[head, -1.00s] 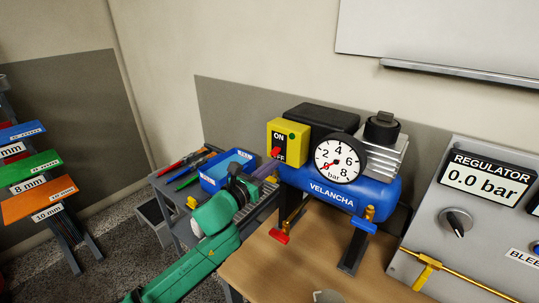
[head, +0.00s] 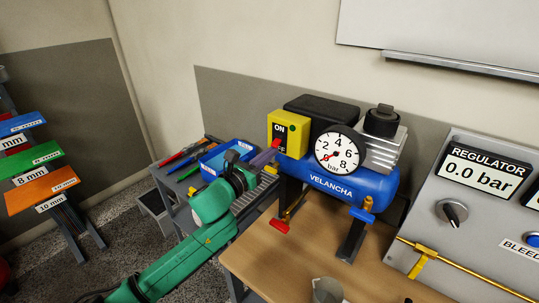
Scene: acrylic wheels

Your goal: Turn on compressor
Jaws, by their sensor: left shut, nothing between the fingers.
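The blue compressor (head: 331,184), labelled VELANCHA, stands on the table. Its yellow switch box (head: 296,140) has ON above OFF and a red lever (head: 277,142) between the labels. My left gripper (head: 272,153) is shut and empty, with its purple-grey fingertips just below the lever, over the OFF label's area. I cannot tell whether they touch the lever. The white gauge (head: 340,149) has its red needle low at the left, near zero. My right gripper is not in view.
The grey regulator panel (head: 453,212) reads 0.0 bar at the right. A blue bin (head: 222,158) and tools lie on a cart behind my left arm. A grey cup (head: 327,290) stands at the table's front.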

